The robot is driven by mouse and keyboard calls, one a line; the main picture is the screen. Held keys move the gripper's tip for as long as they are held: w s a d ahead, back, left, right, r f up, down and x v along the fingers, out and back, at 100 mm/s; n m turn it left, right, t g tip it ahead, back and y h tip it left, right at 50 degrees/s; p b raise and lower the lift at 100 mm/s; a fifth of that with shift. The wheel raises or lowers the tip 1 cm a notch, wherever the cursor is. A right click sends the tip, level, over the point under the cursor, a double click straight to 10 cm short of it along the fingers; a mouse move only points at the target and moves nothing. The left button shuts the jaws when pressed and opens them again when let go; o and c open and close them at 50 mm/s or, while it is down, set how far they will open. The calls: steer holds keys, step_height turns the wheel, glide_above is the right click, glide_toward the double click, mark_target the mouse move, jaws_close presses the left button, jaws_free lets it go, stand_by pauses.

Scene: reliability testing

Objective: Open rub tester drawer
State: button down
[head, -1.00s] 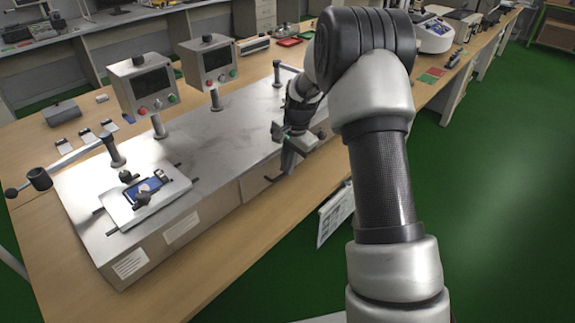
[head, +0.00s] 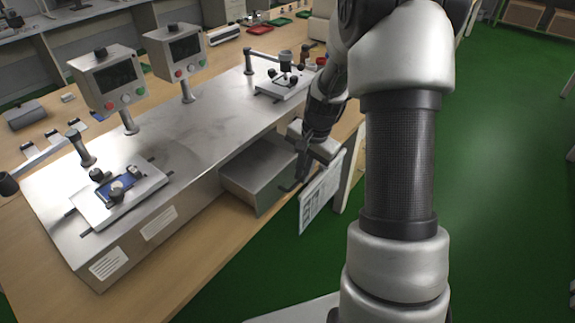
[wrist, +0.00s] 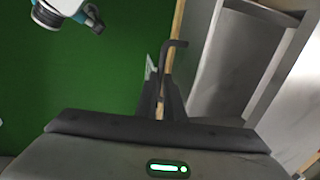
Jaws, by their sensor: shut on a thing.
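The rub tester (head: 140,190) is a long silver metal bench unit. Its grey drawer (head: 248,190) stands pulled out from the front side, over the edge of the wooden table. My gripper (head: 302,172) is at the drawer's front face, shut on the dark drawer handle (head: 287,188). In the wrist view, the handle's bent end (wrist: 175,44) sticks out beyond my gripper's fingers (wrist: 162,108), and the drawer (wrist: 212,75) shows at the right. The fingers partly hide the rest of the handle.
A white printed sheet (head: 320,195) hangs beside the drawer front. Green floor (head: 510,200) is open at right.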

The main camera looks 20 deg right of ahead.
steer(key=shift+d, duration=0.1)
steer(key=c, duration=1.9)
jaws_free()
steer(key=shift+s, duration=0.1)
steer(key=shift+o, duration=0.2)
steer(key=shift+r, duration=0.1)
step_height(320, 180, up, 17)
steer(key=s+d+p, duration=0.1)
steer(key=s+p, duration=0.1)
steer(key=p, duration=0.1)
steer(key=shift+s+d, duration=0.25)
steer(key=shift+d, duration=0.15)
